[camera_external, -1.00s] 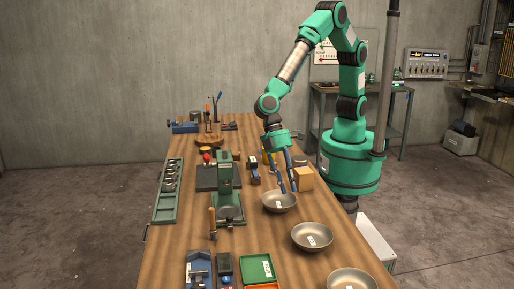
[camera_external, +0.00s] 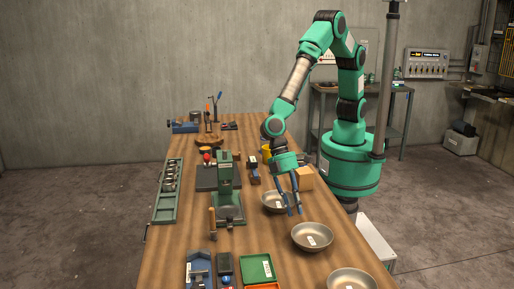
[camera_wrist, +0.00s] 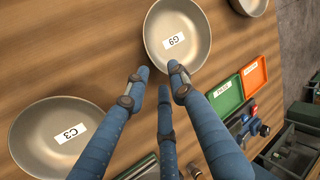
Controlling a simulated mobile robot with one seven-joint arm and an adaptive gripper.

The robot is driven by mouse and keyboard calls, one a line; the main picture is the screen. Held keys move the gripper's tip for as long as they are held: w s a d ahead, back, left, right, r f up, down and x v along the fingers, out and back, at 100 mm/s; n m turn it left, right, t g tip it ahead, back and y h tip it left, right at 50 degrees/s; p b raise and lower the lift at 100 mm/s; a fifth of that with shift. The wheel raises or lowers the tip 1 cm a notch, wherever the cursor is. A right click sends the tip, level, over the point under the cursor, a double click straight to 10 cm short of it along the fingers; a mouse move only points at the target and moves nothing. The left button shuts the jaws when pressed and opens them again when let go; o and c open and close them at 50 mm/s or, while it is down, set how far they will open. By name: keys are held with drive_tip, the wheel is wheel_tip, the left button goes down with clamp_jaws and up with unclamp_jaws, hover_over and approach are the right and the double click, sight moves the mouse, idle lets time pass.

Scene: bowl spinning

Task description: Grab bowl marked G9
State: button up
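The bowl marked G9 (camera_wrist: 195,30) is a round, shallow grey metal bowl with a white label inside, at the top middle of the wrist view. It appears to be the middle bowl (camera_external: 312,245) of a row along the right side of the bench in the external view. My gripper (camera_wrist: 160,80) has three blue fingers. They are spread with empty space between them, and the fingertips overlap the near rim of G9 in the wrist view. In the external view my gripper (camera_external: 294,212) hangs over the bowl behind, short of G9. I see no clear contact with G9.
The bowl marked C3 (camera_wrist: 40,145) lies left in the wrist view. A third bowl (camera_external: 351,275) sits at the bench's near end. A green tray (camera_external: 257,268) and an orange tray (camera_wrist: 254,77) lie beside the bowls. A green press (camera_external: 226,180) and a cardboard box (camera_external: 305,176) stand nearby.

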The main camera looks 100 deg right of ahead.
sight(312, 240)
drive_tip(key=shift+a+f, duration=0.1)
drive_tip(key=shift+f, duration=0.1)
drive_tip(key=shift+f, duration=0.1)
drive_tip(key=shift+b+x, duration=0.55)
drive_tip(key=shift+x, duration=2)
drive_tip(key=shift+s, duration=0.1)
clamp_jaws()
